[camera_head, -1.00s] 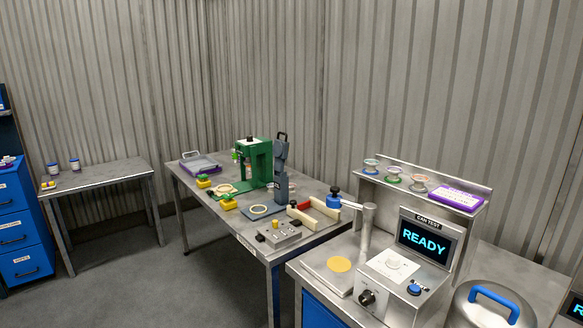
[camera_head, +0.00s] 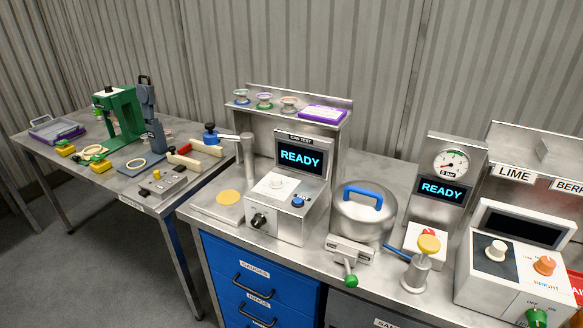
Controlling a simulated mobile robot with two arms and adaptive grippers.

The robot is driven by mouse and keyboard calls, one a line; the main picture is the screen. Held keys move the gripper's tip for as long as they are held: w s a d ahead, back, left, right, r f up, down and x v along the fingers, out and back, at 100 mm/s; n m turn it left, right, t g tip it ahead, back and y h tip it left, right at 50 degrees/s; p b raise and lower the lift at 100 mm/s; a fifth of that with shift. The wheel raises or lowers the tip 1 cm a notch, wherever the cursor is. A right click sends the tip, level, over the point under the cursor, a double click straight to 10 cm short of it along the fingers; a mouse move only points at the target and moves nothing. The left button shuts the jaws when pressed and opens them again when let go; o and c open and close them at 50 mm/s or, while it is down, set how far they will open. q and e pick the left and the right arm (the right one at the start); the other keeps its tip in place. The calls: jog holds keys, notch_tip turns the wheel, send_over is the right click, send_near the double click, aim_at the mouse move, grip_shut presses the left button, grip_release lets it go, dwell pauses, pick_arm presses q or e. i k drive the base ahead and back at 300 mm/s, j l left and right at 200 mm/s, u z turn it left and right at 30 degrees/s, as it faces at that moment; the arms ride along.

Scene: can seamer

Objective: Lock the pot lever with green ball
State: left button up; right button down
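The pot (camera_head: 362,212) is a round steel vessel with a blue handle (camera_head: 362,194) on its lid. It stands on the steel bench right of the can test station. At its front is a small metal block (camera_head: 351,251) with a short lever ending in a green ball (camera_head: 351,281), which points down toward the bench's front edge. Another green knob (camera_head: 536,318) sits at the lower right on a separate white unit. Neither of my grippers shows in the view.
The can test box (camera_head: 283,205) stands left of the pot, its screen reading READY. Right of the pot are a yellow-topped post (camera_head: 428,244) with a blue lever and a gauge panel (camera_head: 445,175). Blue drawers (camera_head: 250,285) are below the bench.

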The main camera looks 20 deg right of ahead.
aim_at(351, 281)
jog(key=z, duration=1.2)
